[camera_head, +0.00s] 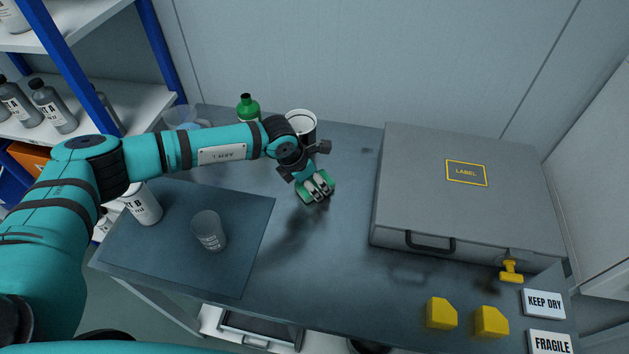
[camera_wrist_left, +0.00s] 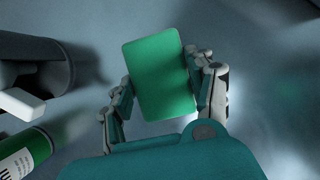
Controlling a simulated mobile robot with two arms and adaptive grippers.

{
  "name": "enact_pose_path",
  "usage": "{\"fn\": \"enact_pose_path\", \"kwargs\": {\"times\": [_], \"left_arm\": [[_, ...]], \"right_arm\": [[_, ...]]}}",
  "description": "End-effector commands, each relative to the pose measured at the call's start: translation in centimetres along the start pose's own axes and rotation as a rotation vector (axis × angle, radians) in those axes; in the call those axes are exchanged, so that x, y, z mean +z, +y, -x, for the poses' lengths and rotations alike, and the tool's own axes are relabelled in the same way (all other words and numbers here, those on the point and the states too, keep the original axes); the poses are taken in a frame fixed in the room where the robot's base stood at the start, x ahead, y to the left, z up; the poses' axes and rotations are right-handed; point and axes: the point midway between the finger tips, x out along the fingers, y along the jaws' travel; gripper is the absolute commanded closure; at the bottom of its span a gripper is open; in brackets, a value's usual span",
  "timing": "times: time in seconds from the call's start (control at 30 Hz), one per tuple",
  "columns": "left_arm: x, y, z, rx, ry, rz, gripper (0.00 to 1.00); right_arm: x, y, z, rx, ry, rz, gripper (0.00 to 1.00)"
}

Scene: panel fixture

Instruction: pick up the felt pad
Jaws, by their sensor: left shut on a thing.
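The green felt pad (camera_head: 305,198) is between the fingers of my left gripper (camera_head: 317,186) near the middle of the table, mostly covered by the fingers in the head view. In the left wrist view the felt pad (camera_wrist_left: 158,65) shows as a flat green rectangle with rounded corners. The fingers of my left gripper (camera_wrist_left: 162,92) are shut on its two long sides. A shadow on the table lies apart from the gripper, so the pad appears to be above the surface. My right gripper is not in view.
A white-rimmed dark cup (camera_head: 301,122) and a green bottle (camera_head: 248,108) stand behind the gripper. A large grey case (camera_head: 400,180) is at right. Yellow blocks (camera_head: 440,314) lie in front of it. A dark mat (camera_head: 180,262) holds a clear cup (camera_head: 209,232) and a white bottle (camera_head: 145,207).

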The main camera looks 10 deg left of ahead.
Motion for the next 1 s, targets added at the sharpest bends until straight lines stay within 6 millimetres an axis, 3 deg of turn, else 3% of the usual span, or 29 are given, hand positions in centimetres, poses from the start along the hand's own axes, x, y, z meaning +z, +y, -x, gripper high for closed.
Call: {"fn": "enact_pose_path", "kwargs": {"times": [0.23, 0.7, 1.0], "left_arm": [[1.6, 0.0, 3.4, 0.001, -0.008, -0.003, 0.7], [-3.9, -9.4, 6.4, -0.004, -0.006, -0.005, 0.7], [-5.8, -12.8, 7.8, -0.002, -0.005, -0.002, 0.7]], "right_arm": [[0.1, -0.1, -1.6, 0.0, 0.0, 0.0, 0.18], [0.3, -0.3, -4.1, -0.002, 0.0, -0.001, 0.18], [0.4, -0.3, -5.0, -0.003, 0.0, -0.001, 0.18]]}}
